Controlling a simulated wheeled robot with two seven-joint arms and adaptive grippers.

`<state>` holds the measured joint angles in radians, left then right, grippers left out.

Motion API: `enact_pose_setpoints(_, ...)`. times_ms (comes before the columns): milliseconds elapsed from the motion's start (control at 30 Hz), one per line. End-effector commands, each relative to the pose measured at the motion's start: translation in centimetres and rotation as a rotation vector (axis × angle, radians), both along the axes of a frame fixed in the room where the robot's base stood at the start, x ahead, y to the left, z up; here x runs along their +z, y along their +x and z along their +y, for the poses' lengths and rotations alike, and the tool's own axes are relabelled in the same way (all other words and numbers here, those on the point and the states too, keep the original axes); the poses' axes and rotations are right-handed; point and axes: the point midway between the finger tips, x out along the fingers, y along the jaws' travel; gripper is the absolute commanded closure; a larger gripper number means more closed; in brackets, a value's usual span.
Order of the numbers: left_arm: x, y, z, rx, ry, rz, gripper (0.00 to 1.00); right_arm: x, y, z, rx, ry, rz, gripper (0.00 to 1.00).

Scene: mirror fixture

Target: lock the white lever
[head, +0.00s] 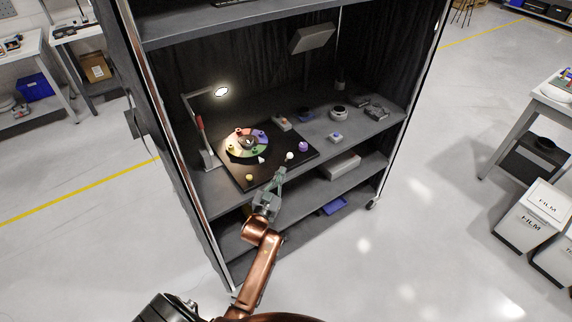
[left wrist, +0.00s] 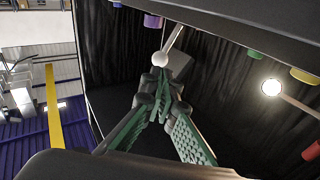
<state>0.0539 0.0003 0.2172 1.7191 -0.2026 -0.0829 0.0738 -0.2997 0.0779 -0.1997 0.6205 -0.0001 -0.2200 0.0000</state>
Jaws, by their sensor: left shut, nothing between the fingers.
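The white lever shows as a white ball knob (head: 290,156) at the front part of the black board (head: 238,181) on the shelf. In the left wrist view its white ball (left wrist: 160,58) sits on a pale rod just beyond my fingertips. My left gripper (head: 281,173) reaches in from the front of the shelf, its fingers together and empty. In the left wrist view the fingertips (left wrist: 160,84) meet just below the ball in the picture; whether they touch it I cannot tell. My right gripper is not in view.
A lit lamp (head: 221,91) stands at the left. A grey tilted panel (head: 312,38) hangs above. Shelf posts (head: 405,113) flank the opening.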

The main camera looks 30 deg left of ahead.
Motion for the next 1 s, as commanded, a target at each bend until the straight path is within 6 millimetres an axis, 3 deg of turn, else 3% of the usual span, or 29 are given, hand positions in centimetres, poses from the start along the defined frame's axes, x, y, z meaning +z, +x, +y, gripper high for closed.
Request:
enact_pose_setpoints(100,0.3,2.3,0.4,-0.001,0.0,-0.001,1.0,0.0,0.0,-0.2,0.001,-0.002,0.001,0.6)
enact_pose_setpoints(300,0.4,4.5,1.0,0.0,0.001,0.0,1.0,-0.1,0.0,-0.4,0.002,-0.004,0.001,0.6)
enact_pose_setpoints(800,0.4,5.1,1.1,-0.001,0.0,0.001,1.0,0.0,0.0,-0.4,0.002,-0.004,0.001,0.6)
enact_pose_setpoints(1000,1.0,5.8,0.4,-0.013,-0.029,0.012,1.0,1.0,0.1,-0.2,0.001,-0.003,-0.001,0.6)
